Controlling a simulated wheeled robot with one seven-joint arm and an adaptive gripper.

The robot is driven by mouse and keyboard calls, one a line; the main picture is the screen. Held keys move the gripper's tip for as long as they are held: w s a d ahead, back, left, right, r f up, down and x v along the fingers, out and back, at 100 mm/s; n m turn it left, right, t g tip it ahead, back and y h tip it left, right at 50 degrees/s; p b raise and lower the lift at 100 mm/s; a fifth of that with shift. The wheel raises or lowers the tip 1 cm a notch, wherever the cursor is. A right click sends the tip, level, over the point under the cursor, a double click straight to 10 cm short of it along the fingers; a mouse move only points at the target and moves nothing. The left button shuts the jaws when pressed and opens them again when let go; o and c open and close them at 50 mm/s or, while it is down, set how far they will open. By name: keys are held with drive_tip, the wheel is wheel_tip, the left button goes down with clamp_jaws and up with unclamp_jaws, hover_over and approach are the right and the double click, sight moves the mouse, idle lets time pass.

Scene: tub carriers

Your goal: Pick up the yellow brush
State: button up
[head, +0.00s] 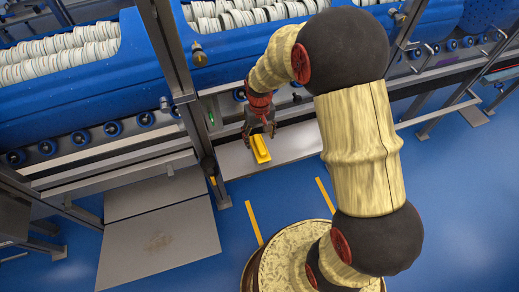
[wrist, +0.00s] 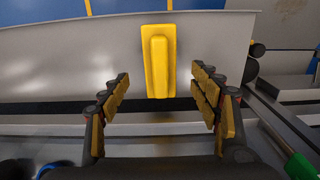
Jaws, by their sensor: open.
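The yellow brush (head: 259,148) lies on a grey metal ledge (head: 237,160) below the machine in the head view. In the wrist view the brush (wrist: 159,62) is upright in the picture, in the upper middle, with a raised block along its centre. My gripper (head: 260,130) is just behind the brush in the head view, above the ledge. Its two yellow-padded fingers are spread wide in the wrist view (wrist: 160,103), with nothing between them. The brush shows beyond the gap between the fingertips, and I see no contact.
Blue tubs (head: 88,80) with stacked white items stand on rollers along the back. A grey upright post (head: 177,75) stands left of my gripper. A green-ended part (wrist: 300,166) shows at the wrist view's lower right. Blue floor (head: 232,235) is open in front.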

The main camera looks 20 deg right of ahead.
sight(260, 144)
wheel_tip(260, 144, down, 5)
drive_tip(key=b, duration=0.2)
drive_tip(key=shift+f+b, duration=0.2)
drive_tip(key=shift+b, duration=0.15)
drive_tip(key=shift+r, duration=0.1)
drive_tip(key=c, duration=0.3)
drive_tip(key=c, duration=1.1)
drive_tip(key=shift+c, duration=0.2)
